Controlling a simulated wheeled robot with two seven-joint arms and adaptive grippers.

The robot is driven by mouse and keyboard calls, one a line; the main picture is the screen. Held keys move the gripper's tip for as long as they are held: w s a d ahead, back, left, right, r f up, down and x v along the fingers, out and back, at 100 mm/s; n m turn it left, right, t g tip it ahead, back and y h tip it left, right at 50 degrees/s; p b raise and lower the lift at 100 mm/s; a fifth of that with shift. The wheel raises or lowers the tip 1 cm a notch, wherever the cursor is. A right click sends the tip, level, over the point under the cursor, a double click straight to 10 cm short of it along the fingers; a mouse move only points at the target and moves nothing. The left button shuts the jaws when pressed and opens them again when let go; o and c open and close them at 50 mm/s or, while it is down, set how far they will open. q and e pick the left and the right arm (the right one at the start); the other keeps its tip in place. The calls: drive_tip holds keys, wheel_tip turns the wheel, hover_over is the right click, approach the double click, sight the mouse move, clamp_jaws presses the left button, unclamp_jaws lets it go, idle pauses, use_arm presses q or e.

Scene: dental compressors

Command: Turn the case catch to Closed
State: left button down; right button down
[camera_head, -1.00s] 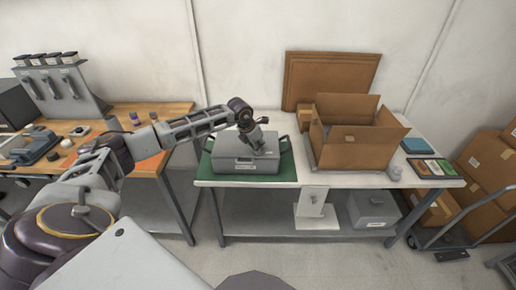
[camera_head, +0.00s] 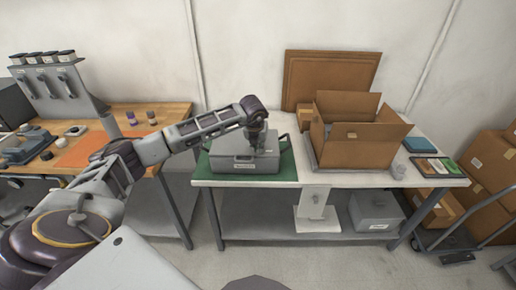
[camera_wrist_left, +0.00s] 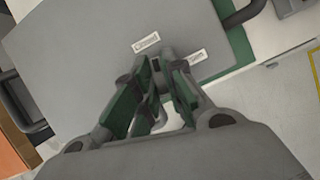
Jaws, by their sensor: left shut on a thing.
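The grey case (camera_head: 225,146) sits on the green mat (camera_head: 287,172) on the white table. Its flat grey lid (camera_wrist_left: 85,50) fills much of the left wrist view, with two small white labels on it, one left (camera_wrist_left: 146,43) and one right (camera_wrist_left: 196,57) of the fingertips. My left gripper (camera_head: 254,147) points down over the right part of the lid. In the left wrist view its green-padded fingers (camera_wrist_left: 160,68) are closed in on a small part by the labels, seemingly the case catch, which the fingers mostly hide. I cannot read the catch position. My right gripper is out of view.
An open cardboard box (camera_head: 355,145) stands right of the case, with flat cardboard (camera_head: 330,75) behind it. A wooden workbench (camera_head: 150,113) is at left. A grey box (camera_head: 375,212) and a white stand (camera_head: 316,212) are on the lower shelf.

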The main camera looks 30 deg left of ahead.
use_arm(q)
drive_tip(key=shift+n+y+b, duration=0.3)
drive_tip(key=shift+n+b, duration=0.1)
drive_tip(key=shift+n, duration=0.7)
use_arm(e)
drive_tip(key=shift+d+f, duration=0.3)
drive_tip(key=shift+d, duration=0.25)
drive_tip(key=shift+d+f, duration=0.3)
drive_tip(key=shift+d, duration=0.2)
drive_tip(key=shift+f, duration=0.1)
use_arm(q)
drive_tip(key=c, duration=1.5)
unclamp_jaws()
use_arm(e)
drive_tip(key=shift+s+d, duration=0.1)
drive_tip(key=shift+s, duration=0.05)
use_arm(q)
drive_tip(key=shift+w+v, duration=0.15)
drive_tip(key=shift+v, duration=2.85)
drive_tip(key=shift+w+v, duration=0.15)
drive_tip(key=shift+v, duration=2.8)
drive_tip(key=shift+d+r+g, duration=0.1)
drive_tip(key=shift+d+g, duration=0.15)
drive_tip(key=shift+g, duration=0.05)
